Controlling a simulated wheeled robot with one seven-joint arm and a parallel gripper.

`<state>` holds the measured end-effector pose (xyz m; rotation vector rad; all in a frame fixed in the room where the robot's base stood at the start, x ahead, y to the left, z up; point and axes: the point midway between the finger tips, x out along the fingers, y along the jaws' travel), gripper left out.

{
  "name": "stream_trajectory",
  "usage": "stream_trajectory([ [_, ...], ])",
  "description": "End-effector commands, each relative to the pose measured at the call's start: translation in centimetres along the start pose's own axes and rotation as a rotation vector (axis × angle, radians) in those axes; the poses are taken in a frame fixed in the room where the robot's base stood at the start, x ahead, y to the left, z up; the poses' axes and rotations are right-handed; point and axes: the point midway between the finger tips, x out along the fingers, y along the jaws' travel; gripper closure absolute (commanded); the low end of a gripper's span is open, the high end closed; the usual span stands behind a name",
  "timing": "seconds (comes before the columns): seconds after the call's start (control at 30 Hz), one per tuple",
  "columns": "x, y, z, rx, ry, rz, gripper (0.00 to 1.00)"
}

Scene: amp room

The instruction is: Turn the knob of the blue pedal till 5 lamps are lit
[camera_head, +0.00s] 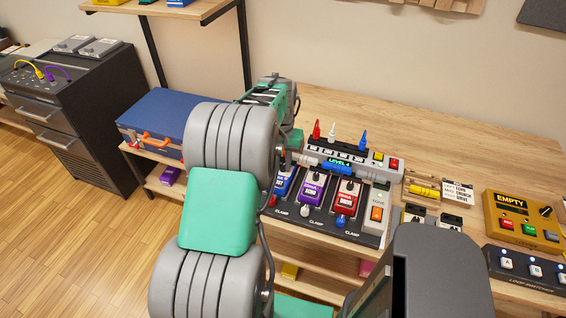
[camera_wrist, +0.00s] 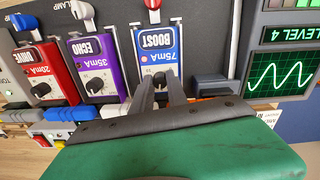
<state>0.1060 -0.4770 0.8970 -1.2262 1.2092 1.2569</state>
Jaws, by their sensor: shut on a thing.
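The blue pedal (camera_wrist: 155,42), marked BOOST, lies at the top middle of the wrist view. In the head view its blue edge (camera_head: 284,181) shows beside my arm, which covers the rest. My gripper (camera_wrist: 160,80) reaches to the pedal's knob end, its two dark fingers shut on the knob. The knob is mostly hidden between the fingers. In the head view my fingers are hidden behind my arm. Single lamps are too small to count.
The purple ECHO pedal (camera_wrist: 97,70) and red DRIVE pedal (camera_wrist: 45,75) stand beside the blue one on the dark board. A wave screen (camera_wrist: 276,75) sits close right of my gripper. A yellow EMPTY box (camera_head: 520,213) is at the right. The table's back (camera_head: 450,140) is clear.

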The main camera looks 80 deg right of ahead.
Motion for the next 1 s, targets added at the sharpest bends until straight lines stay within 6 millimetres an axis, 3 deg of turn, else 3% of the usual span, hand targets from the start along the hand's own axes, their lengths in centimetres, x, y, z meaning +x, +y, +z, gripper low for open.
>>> stream_trajectory([
  [0.47, 0.0, -0.02, -0.05, 0.066, 0.0, 0.0, 1.0],
  [1.0, -0.01, -0.06, -0.14, 0.411, -0.008, -0.001, 1.0],
])
